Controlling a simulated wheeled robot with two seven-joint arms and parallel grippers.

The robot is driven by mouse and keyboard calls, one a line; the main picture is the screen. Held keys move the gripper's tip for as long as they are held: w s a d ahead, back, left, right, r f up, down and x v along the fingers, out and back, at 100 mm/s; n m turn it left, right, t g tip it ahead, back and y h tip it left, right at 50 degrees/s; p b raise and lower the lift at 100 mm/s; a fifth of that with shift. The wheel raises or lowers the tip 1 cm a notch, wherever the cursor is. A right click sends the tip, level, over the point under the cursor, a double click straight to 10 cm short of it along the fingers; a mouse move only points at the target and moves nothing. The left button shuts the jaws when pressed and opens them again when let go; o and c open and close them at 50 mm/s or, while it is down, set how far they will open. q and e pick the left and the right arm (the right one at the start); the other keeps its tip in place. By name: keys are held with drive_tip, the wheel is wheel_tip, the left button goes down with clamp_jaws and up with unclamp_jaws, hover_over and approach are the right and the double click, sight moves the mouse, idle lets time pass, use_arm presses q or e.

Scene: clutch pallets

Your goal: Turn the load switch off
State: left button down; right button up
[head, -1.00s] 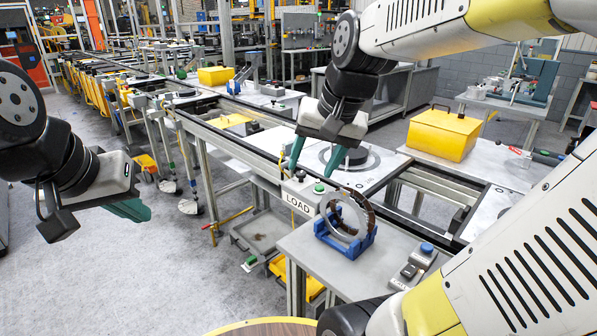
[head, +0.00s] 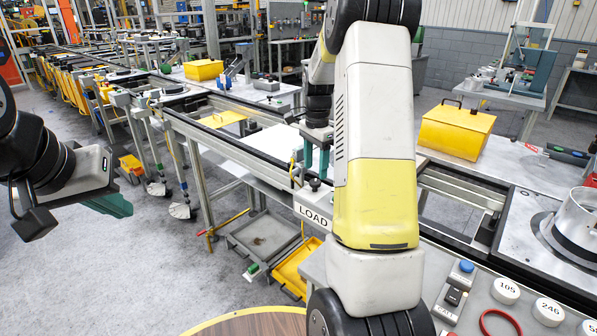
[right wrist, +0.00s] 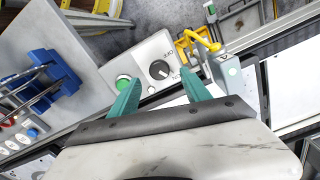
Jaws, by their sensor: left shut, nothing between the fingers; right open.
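The load switch is a black rotary knob (right wrist: 159,69) on a grey control box (right wrist: 148,62), next to a green button (right wrist: 122,84). In the head view the box carries a LOAD label (head: 313,215), and the knob (head: 315,184) shows on top. My right gripper (right wrist: 158,90) is open, its green fingertips on either side of the knob in the right wrist view. Whether they touch it I cannot tell. In the head view my arm partly hides the right gripper (head: 317,160). My left gripper (head: 115,206) is shut and empty over the floor at left.
A blue stand (right wrist: 50,85) is left of the control box in the right wrist view. A yellow arm-like part (right wrist: 200,40) stands to its right. The conveyor frame (head: 220,150) runs behind the box; a yellow case (head: 455,130) stands beyond it.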

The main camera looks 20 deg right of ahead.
sight(315, 181)
drive_tip(key=shift+f, duration=2.25)
clamp_jaws()
